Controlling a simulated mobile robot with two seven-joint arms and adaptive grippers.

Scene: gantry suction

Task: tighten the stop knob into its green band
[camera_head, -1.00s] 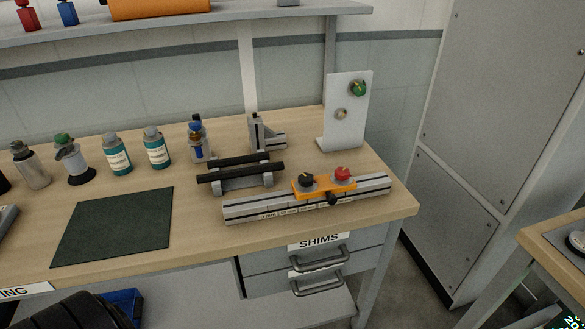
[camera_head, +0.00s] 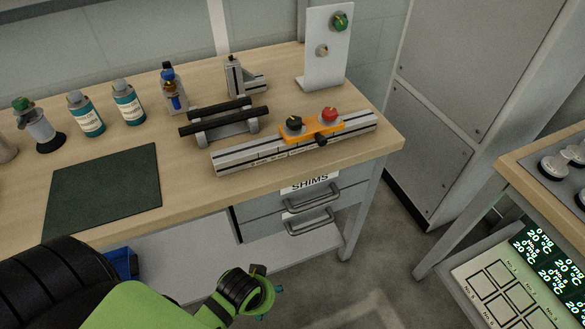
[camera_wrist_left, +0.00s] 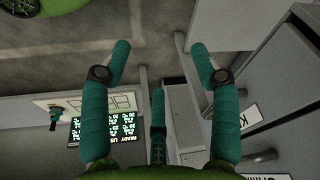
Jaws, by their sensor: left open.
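An orange stop block (camera_head: 313,131) sits on a slotted grey rail (camera_head: 232,160) near the right front of the bench. It carries a black knob with a pointer mark (camera_head: 293,123), a red knob (camera_head: 330,114) and a small black knob (camera_head: 322,140) on its front. Which one is the stop knob, and any green band, I cannot make out. My left gripper (camera_head: 270,302) is below the bench front in the head view, well apart from the rail and only partly visible. In the left wrist view its teal fingers (camera_wrist_left: 159,62) are spread, with nothing between them. My right gripper is not in view.
A white upright plate (camera_head: 323,60) with a green knob (camera_head: 340,22) stands behind the rail. A black-barred stand (camera_head: 225,131) and bottles (camera_head: 128,103) are left of it. A dark mat (camera_head: 103,190) lies empty. A second bench (camera_head: 520,165) is at right, with open floor between.

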